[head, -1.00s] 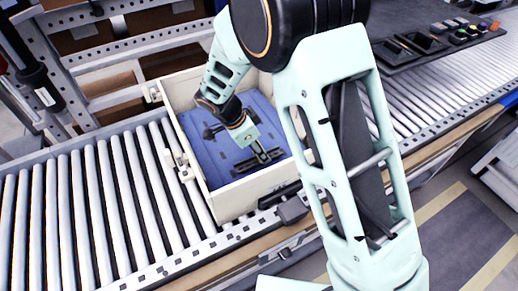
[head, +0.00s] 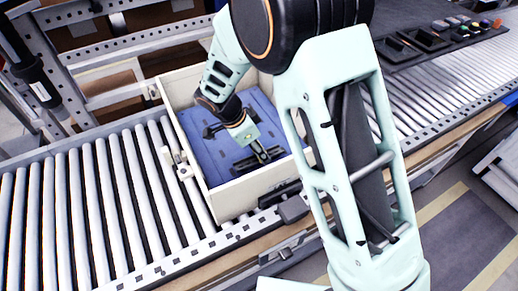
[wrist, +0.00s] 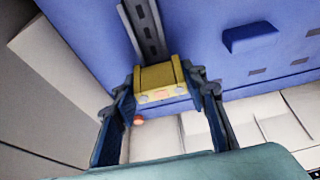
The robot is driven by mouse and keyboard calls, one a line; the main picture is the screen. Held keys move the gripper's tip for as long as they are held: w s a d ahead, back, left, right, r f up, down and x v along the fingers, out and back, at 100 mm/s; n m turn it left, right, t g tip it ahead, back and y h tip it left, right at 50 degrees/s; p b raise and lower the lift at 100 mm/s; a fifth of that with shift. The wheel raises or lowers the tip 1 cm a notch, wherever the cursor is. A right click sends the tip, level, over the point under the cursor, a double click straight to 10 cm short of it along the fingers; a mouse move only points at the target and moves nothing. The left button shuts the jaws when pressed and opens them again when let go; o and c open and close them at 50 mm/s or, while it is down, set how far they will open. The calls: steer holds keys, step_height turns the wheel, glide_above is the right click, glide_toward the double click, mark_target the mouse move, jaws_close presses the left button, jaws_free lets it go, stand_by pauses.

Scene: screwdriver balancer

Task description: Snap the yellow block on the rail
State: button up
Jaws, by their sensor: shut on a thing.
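The yellow block (wrist: 160,78) is between the fingers of my gripper (wrist: 162,76) in the wrist view. My gripper is shut on it, with one finger on each side. The dark slotted rail (wrist: 148,28) lies on the blue panel and runs from the top edge down to the block. The block's far edge overlaps the rail's near end in the picture; I cannot tell whether they touch. In the head view my gripper (head: 258,160) is low inside the box, over the panel (head: 200,152). The block cannot be made out there.
A cream box (head: 240,200) with raised walls surrounds the panel and stands on a roller conveyor (head: 90,215). A raised blue piece (wrist: 250,37) sits on the panel right of the rail. A black tray (head: 425,42) with small parts lies at the upper right.

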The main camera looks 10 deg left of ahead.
steer(key=shift+f+b, duration=0.35)
steer(key=shift+f, duration=0.05)
stand_by(0.9)
steer(key=shift+b, duration=0.6)
steer(key=o, duration=1.1)
steer(key=shift+c, duration=0.2)
steer(key=v, duration=1.2)
steer(key=shift+w, duration=0.1)
